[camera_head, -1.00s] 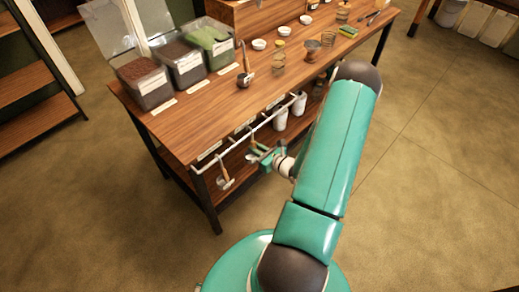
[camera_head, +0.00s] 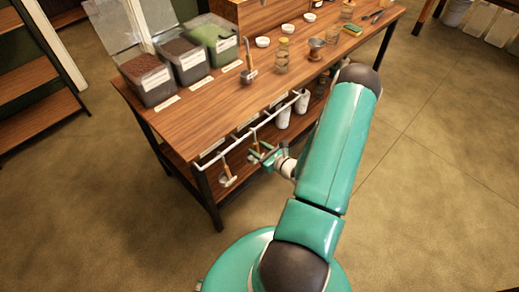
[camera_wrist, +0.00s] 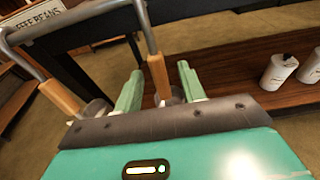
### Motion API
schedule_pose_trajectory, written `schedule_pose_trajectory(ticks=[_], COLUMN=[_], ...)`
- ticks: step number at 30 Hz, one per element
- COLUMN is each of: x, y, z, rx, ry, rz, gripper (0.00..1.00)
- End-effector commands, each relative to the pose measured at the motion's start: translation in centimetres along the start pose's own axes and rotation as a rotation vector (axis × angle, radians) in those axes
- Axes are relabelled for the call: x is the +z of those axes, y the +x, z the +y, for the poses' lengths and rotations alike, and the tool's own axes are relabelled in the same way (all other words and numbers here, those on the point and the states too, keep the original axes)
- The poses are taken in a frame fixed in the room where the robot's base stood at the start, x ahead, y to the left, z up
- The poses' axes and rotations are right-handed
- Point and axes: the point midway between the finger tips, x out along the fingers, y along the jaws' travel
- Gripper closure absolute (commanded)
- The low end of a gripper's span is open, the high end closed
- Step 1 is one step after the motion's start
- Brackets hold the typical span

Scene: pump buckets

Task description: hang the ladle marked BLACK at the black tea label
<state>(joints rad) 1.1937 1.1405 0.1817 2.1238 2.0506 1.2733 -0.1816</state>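A ladle with a wooden grip (camera_wrist: 158,78) hangs upright from the white rail (camera_head: 210,157) on the table's front. My gripper (camera_wrist: 160,92) has its green fingers spread on either side of this grip, with gaps visible. In the head view my gripper (camera_head: 265,156) is just below the rail. Another ladle (camera_head: 227,173) hangs to its left, and it also shows in the wrist view (camera_wrist: 62,98). A third ladle (camera_head: 248,72) is on the tabletop. I cannot read any ladle's marking. A label ending "FFEE BEANS" (camera_wrist: 35,18) shows by the rail; the other rail labels are unreadable.
Bins of dark and green contents (camera_head: 180,62) stand at the table's (camera_head: 205,115) back left. Jars (camera_head: 282,56) and small white bowls (camera_head: 263,42) stand on top. White containers (camera_wrist: 279,68) sit on the lower shelf (camera_wrist: 235,85).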

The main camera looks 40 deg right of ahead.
Motion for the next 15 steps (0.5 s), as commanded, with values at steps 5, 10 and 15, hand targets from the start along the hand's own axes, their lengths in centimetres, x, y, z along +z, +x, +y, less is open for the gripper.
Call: schedule_pose_trajectory(ticks=[5, 10, 15], x=[0.0, 0.0, 0.0], y=[-0.4, -2.7, -6.5], z=[0.0, -0.1, -0.1], rx=[-0.001, -0.002, -0.004], ry=[0.0, 0.001, 0.0], rz=[0.001, 0.001, 0.002], gripper=[0.6, 0.6, 0.6])
